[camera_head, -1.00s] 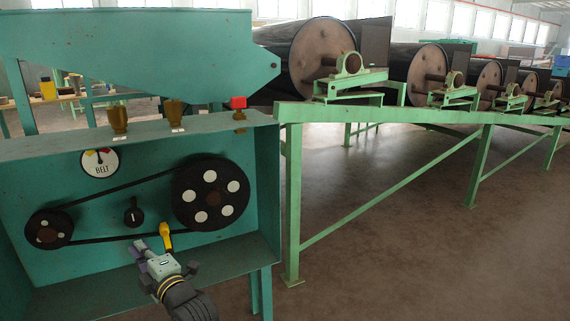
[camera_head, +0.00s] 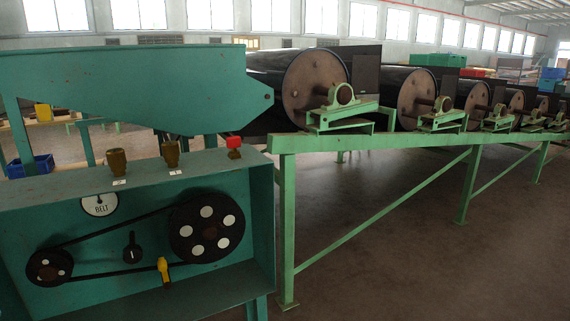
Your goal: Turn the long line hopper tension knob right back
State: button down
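A black knob (camera_head: 132,248) with a pointer sits on the teal panel inside the open hopper box (camera_head: 220,262), between the small pulley (camera_head: 50,267) and the large pulley (camera_head: 207,229). Its pointer appears roughly upright; its exact angle is too small to tell. A round gauge marked BELT (camera_head: 99,204) is above it, its upper part in shadow. A yellow handle (camera_head: 163,270) stands by the lower belt run, right of the knob. No knob has a readable name. My gripper is out of view.
Two brown knobs (camera_head: 117,162) (camera_head: 171,152) and a red-topped part (camera_head: 234,147) stand on the box top under the teal hopper (camera_head: 130,90). A green frame (camera_head: 375,144) carrying large drums (camera_head: 314,85) runs to the right. The floor (camera_head: 390,260) in front of it is clear.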

aim_at(133, 254)
jog(key=l+u, duration=0.1)
jog(key=u, duration=0.25)
jog(key=k+u, duration=0.1)
jog(key=u, duration=0.25)
jog(key=l+u, duration=0.15)
jog(key=u, duration=0.2)
